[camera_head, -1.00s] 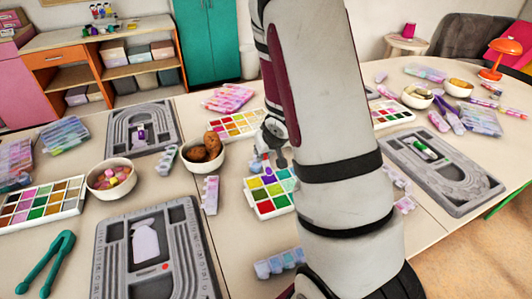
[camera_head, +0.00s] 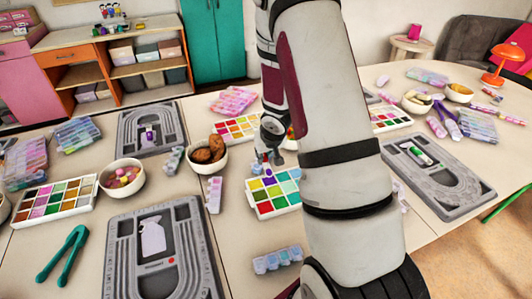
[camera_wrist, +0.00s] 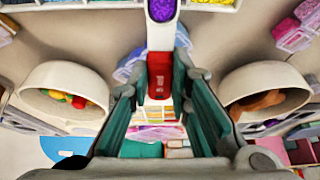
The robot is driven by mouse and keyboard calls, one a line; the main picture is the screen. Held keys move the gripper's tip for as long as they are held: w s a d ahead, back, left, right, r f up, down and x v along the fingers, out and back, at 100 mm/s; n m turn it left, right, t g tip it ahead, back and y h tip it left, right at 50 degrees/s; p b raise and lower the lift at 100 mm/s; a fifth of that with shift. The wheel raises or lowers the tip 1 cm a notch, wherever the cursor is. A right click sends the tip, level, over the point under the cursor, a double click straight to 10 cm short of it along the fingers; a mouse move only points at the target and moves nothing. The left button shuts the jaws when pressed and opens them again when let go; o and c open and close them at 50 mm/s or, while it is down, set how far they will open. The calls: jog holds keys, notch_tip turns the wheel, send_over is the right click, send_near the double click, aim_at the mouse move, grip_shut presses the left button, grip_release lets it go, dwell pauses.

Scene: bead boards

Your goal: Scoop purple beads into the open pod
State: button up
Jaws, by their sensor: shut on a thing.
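My gripper (camera_wrist: 160,85) has teal fingers shut on the red handle of a white scoop (camera_wrist: 147,35). Purple beads (camera_wrist: 161,8) show in the scoop's bowl at the top edge of the wrist view. In the head view my gripper (camera_head: 267,160) is just above the back of a white bead tray (camera_head: 248,198) with several coloured compartments, one purple (camera_head: 270,181); I cannot make out the scoop there. A pale blue pod strip (camera_head: 278,260) lies in front of the tray and a pale pink strip (camera_head: 214,195) left of it. I cannot tell which pod is open.
A bowl of brown things (camera_head: 221,166) stands left of my gripper, and a bowl of sweets (camera_head: 135,187) farther left. Grey bead boards (camera_head: 120,255) lie on the left, with another (camera_head: 462,185) on the right. Teal tongs (camera_head: 65,255) lie at front left. Bowls flank the gripper in the wrist view.

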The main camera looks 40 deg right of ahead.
jog(key=shift+w+g+p, duration=0.1)
jog(key=shift+g+p, duration=0.3)
jog(key=shift+p, duration=0.75)
jog(key=shift+w+d+r+p, duration=0.1)
jog(key=shift+r+p, duration=0.1)
jog(key=shift+p, duration=0.55)
jog(key=shift+w+d+f+g+y+p, duration=0.1)
jog(key=shift+w+f+g+y+p, duration=0.15)
jog(key=shift+g+p, duration=0.35)
jog(key=shift+w+r+g+y, duration=0.35)
jog(key=shift+r+g, duration=0.2)
jog(key=shift+g, duration=0.15)
jog(key=shift+w+d+r+g, duration=0.1)
jog(key=shift+g, duration=0.2)
jog(key=shift+r, duration=0.1)
jog(key=shift+r+b, duration=0.1)
jog(key=shift+b, duration=0.2)
